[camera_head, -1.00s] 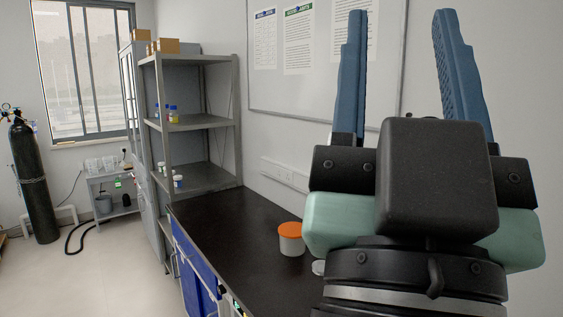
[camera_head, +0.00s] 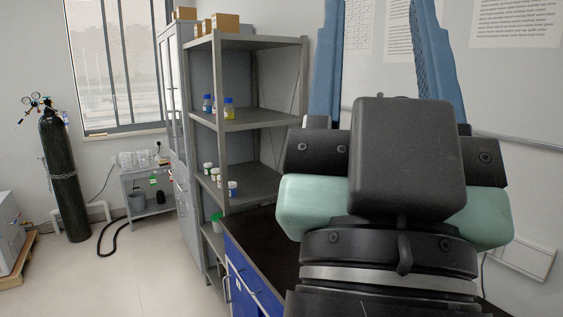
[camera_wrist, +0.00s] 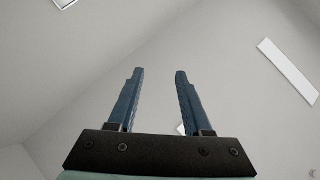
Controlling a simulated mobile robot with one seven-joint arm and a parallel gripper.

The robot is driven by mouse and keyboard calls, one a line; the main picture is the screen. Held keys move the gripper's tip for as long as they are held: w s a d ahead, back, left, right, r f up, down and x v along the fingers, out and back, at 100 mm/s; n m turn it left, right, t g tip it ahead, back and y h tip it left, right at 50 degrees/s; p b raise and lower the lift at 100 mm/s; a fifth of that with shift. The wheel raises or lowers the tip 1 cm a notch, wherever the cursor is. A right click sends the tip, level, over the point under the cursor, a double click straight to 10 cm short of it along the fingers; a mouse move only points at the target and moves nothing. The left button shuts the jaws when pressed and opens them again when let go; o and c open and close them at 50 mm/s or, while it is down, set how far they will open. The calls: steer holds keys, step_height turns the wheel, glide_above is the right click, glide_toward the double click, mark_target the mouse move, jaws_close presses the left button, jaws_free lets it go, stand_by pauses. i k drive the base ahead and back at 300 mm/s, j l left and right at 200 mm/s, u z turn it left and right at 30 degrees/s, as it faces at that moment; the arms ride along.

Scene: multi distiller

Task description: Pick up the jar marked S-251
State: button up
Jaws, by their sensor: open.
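A green-lidded tub (camera_head: 217,221) shows lower down, partly hidden. No label is readable, so I cannot tell which is S-251. My gripper (camera_head: 378,8) points up at the right of the head view, open and empty, far from the jars. The wrist view shows its two blue fingers (camera_wrist: 160,73) apart, with only ceiling and walls beyond.
The grey rack (camera_head: 262,118) holds bottles (camera_head: 228,109) on its upper shelf and boxes on top. A dark bench (camera_head: 262,240) with blue drawers lies right of it, partly behind my arm. A gas cylinder (camera_head: 65,180) stands left. The floor (camera_head: 140,270) between is clear.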

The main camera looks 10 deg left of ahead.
mark_target(208, 167)
steer(key=i+j+u, duration=0.45)
steer(key=i+j, duration=1.4)
